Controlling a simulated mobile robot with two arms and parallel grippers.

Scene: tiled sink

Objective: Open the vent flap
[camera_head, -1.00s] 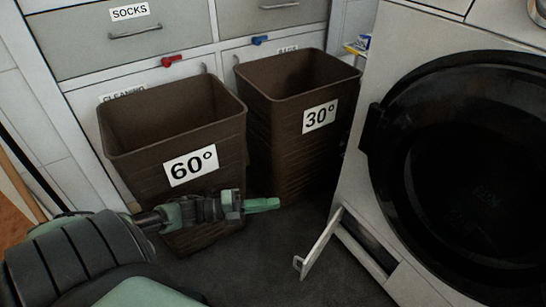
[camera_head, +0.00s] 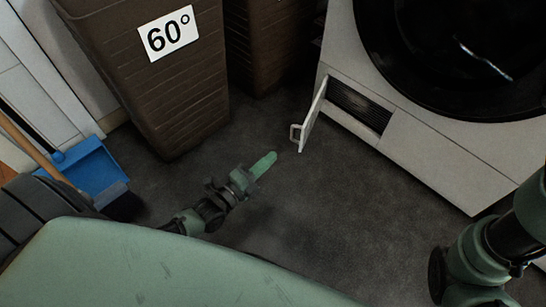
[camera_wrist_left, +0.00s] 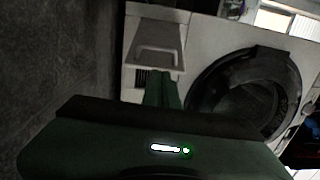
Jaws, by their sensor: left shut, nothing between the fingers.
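The vent flap (camera_head: 311,112) is a pale hinged panel low at the left of the washing machine's front. It stands swung out from its opening, with a looped handle at its free end. Dark slats show in the vent opening (camera_head: 360,105). My left gripper (camera_head: 264,164) is shut and empty, low over the floor, to the left of and nearer than the flap's handle, apart from it. In the left wrist view, the flap (camera_wrist_left: 158,42) shows beyond the green fingers (camera_wrist_left: 163,88). My right arm shows at the lower right; its gripper is out of view.
The washing machine (camera_head: 445,150) stands at the right with its dark round door. The brown 60° bin (camera_head: 165,90) and another brown bin (camera_head: 268,45) stand at the back left. A blue dustpan (camera_head: 90,168) is at far left. Dark floor around the flap is clear.

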